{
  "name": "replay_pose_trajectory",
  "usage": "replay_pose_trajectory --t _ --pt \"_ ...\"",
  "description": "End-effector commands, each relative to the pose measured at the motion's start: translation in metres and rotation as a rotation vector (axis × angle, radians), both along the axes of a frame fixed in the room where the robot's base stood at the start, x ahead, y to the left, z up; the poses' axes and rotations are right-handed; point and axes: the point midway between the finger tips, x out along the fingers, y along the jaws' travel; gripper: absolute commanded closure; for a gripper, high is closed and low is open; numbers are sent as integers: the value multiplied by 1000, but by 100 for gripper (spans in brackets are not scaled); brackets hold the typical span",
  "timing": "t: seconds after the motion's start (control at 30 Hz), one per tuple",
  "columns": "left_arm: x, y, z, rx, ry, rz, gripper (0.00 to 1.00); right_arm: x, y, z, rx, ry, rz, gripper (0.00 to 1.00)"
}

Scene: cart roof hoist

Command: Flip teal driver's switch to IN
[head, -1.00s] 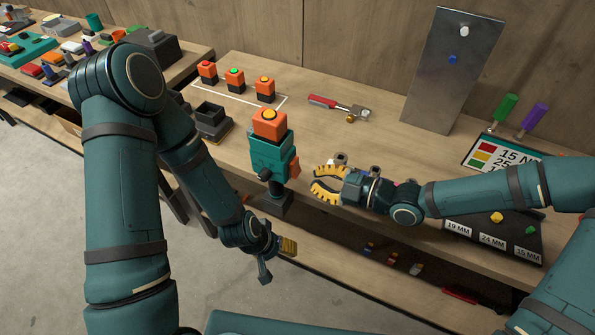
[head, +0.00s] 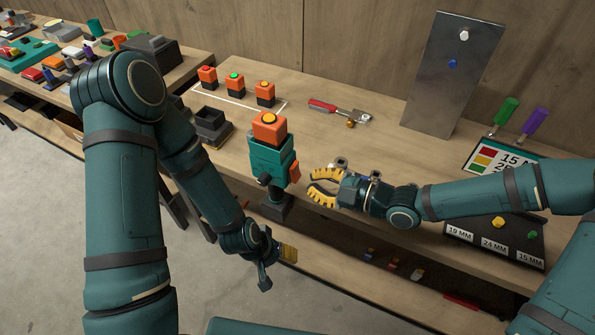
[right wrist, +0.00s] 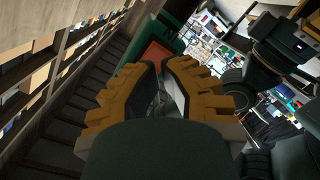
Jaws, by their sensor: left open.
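The teal driver (head: 270,158) stands upright in a dark stand (head: 278,205) at the bench's front edge, with an orange block (head: 268,127) on top. A red-orange piece (head: 295,172) sticks out on its right side and a black round part on its left. I cannot tell the switch's position. My right gripper (head: 312,184) is open and empty, just right of the driver, its yellow fingers pointing at it without visible contact. In the right wrist view the red-orange piece (right wrist: 155,60) shows beyond the fingers. My left gripper (head: 290,253) is open and empty, low before the bench.
Several orange blocks with coloured buttons (head: 235,82) stand behind, near an empty black holder (head: 211,122). A red-handled tool (head: 338,110) lies on the bench. A metal panel (head: 446,75) stands at the back right. A labelled dark rack (head: 490,243) sits at the front right.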

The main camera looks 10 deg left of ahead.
Motion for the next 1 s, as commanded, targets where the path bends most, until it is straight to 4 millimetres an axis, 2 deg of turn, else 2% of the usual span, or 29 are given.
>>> replay_pose_trajectory --t 1.0 --pt "0 0 -5 0 0 0 43 2 5 -1 0 -1 0 100"
